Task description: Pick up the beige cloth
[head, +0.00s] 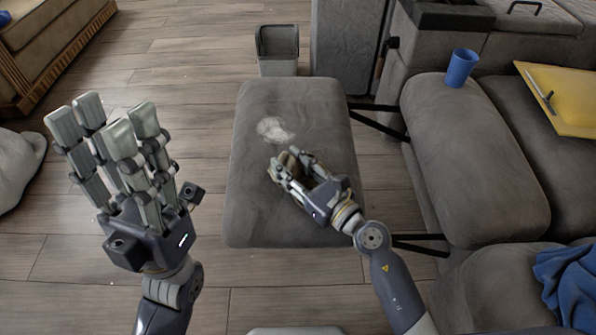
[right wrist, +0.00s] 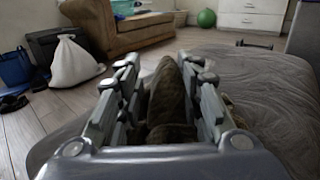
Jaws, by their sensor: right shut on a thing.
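The beige cloth (head: 293,160) is a small brownish bundle on the grey ottoman (head: 255,205), mostly hidden by my right gripper (head: 286,165). In the right wrist view the cloth (right wrist: 165,95) looks dark brown and bunched, and stands between the two rows of fingers of my right gripper (right wrist: 163,85). The right gripper is shut on it, low over the ottoman. I cannot tell whether the cloth still touches the ottoman. My left gripper (head: 108,125) is raised to the left of the ottoman, fingers spread, open and empty.
A pale smear (head: 274,129) marks the ottoman just beyond the cloth. A grey bin (head: 277,48) stands behind it. The grey sofa at right holds a blue cup (head: 461,67), a yellow board (head: 562,95) and a blue blanket (head: 572,285).

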